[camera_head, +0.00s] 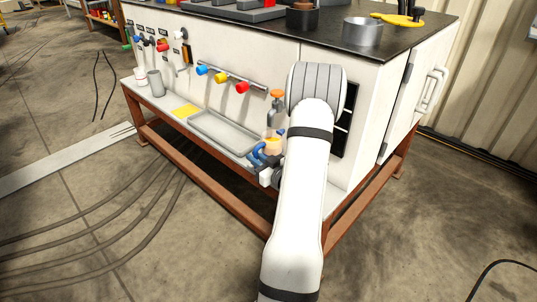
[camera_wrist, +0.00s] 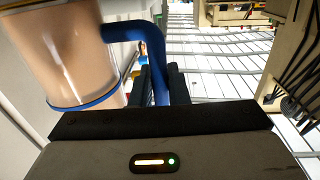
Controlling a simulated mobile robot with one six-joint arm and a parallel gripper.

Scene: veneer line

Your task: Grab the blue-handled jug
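The clear jug with orange-brown contents and a blue handle (camera_head: 272,146) is at the right end of the bench's low shelf, partly hidden by my arm. In the wrist view the jug (camera_wrist: 68,55) fills the upper left, with its blue rim low and its blue handle (camera_wrist: 158,65) reaching right and down. My gripper (camera_wrist: 160,85) has its two black fingers on either side of the handle, close against it with no clear gap, so it looks shut on the handle. My gripper also shows in the head view (camera_head: 262,163). I cannot tell whether the jug touches the shelf.
A bottle with an orange cap (camera_head: 275,110) stands just behind the jug. A shallow grey tray (camera_head: 225,133), a yellow sheet (camera_head: 186,110) and a grey cup (camera_head: 156,83) are further left on the shelf. Coloured valves (camera_head: 222,78) stick out above. The floor in front has cables (camera_head: 120,215).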

